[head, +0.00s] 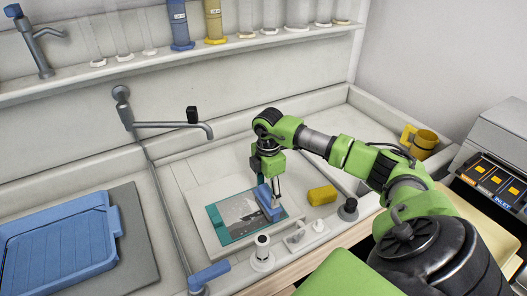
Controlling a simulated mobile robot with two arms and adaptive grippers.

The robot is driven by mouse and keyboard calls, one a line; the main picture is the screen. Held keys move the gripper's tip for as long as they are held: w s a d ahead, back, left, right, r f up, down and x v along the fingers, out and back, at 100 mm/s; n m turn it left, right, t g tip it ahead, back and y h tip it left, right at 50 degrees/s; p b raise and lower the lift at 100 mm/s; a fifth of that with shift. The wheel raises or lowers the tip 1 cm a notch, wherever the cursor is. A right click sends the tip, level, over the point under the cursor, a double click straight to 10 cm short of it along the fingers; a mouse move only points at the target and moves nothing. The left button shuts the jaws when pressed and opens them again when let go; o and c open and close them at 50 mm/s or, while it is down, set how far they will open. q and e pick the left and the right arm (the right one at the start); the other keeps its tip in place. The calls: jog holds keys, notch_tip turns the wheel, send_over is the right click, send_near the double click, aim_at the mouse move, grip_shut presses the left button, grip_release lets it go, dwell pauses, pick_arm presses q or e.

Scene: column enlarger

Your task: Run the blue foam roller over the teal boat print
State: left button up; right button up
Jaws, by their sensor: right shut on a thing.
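The teal boat print (222,228) lies on a pale board (197,216) in the sink area at the middle. It has a teal border and a grey picture. The blue foam roller (265,198) is over the right part of the print. My right gripper (276,196) points down and is shut on the blue foam roller. Whether the roller touches the print is hard to tell. The left gripper is not in view.
A yellow sponge (322,195) lies right of the print. A grey tap (160,125) reaches in behind it. A blue tray (60,250) is at left, a yellow mug (424,145) at right.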

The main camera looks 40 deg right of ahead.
jog(key=shift+d, duration=0.1)
jog(key=shift+r+p, duration=1.95)
jog(key=shift+r, duration=0.6)
